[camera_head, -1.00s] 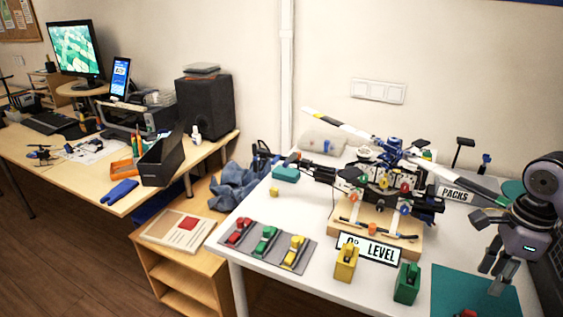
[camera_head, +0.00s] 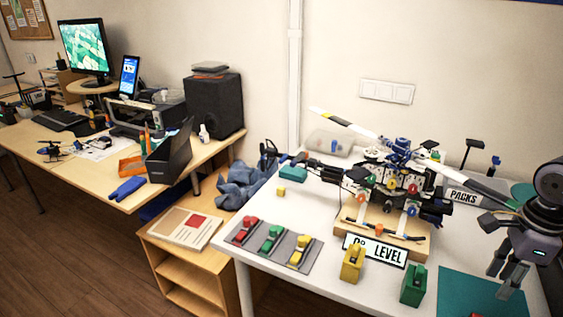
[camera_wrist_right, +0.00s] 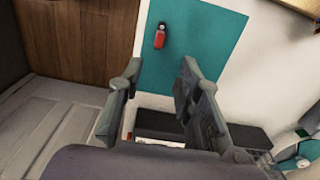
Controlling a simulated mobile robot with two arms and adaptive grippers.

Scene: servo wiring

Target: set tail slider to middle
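A grey panel (camera_head: 251,258) with three slider-like blocks lies at the front left of the white table: a red block (camera_head: 244,231), a green block (camera_head: 271,239) and a yellow block (camera_head: 300,251). I see no readable label telling which is the tail slider. A model helicopter (camera_head: 390,175) stands on a wooden base behind a "0° LEVEL" sign (camera_head: 374,250). My right gripper (camera_head: 507,277) hangs over the teal mat at the right, far from the panel. In the wrist view it is open and empty (camera_wrist_right: 158,92). My left gripper is not in view.
A yellow block (camera_head: 352,264) and a green block (camera_head: 414,286) stand at the table's front. A small red item (camera_wrist_right: 160,36) lies on the teal mat (camera_wrist_right: 205,45). A wooden shelf unit (camera_head: 190,262) is left of the table.

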